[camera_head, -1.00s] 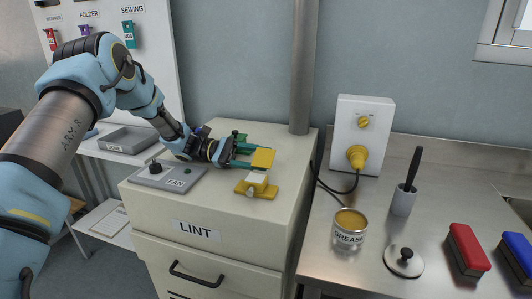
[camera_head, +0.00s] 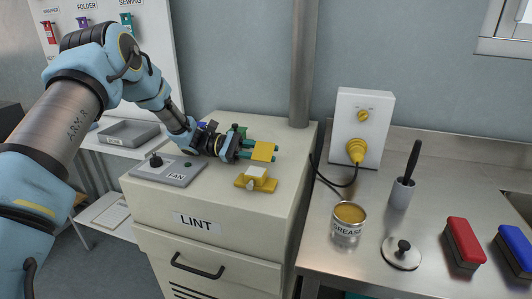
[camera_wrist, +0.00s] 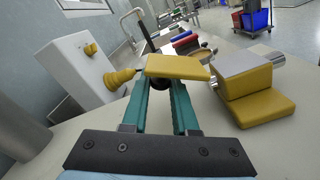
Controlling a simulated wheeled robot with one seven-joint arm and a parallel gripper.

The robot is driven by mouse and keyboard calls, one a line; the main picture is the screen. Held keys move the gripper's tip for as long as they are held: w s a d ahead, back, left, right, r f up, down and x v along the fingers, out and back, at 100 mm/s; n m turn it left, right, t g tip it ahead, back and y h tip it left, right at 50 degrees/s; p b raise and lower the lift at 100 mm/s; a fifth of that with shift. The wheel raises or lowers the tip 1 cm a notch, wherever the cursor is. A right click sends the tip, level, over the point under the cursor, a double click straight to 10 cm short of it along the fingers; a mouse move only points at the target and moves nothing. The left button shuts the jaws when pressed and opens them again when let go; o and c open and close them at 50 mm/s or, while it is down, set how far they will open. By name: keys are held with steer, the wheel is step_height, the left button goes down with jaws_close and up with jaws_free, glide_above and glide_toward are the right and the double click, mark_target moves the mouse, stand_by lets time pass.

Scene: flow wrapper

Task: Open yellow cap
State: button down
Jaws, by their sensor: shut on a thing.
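A flat yellow cap (camera_head: 264,151) is at the tips of my gripper (camera_head: 262,150), above the top of the cream LINT cabinet. In the wrist view the yellow cap (camera_wrist: 178,67) lies across the ends of my green fingers (camera_wrist: 165,85), which are shut on it. The same block shows at the right of the wrist view (camera_wrist: 250,92). The cap hides the fingertips' contact.
The FAN control box (camera_head: 168,170) lies left of my gripper on the LINT cabinet (camera_head: 230,210). A wall box (camera_head: 362,120) with a yellow plug (camera_head: 356,151) and black cable stands to the right. The GREASE can (camera_head: 347,226) is on the steel counter.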

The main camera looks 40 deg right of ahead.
steer(key=shift+b, duration=0.35)
steer(key=m+b, duration=0.2)
steer(key=shift+w+a+r+b, duration=0.1)
steer(key=shift+r+b, duration=0.05)
steer(key=shift+b, duration=0.15)
steer(key=shift+a+r+m+b, duration=0.1)
steer(key=shift+r+m+b, duration=0.4)
steer(key=shift+m+b, duration=0.6)
steer(key=shift+s+a+r+m+b, duration=0.1)
steer(key=shift+s+r+m+b, duration=0.15)
steer(key=shift+r+m+b, duration=0.4)
steer(key=shift+f, duration=0.1)
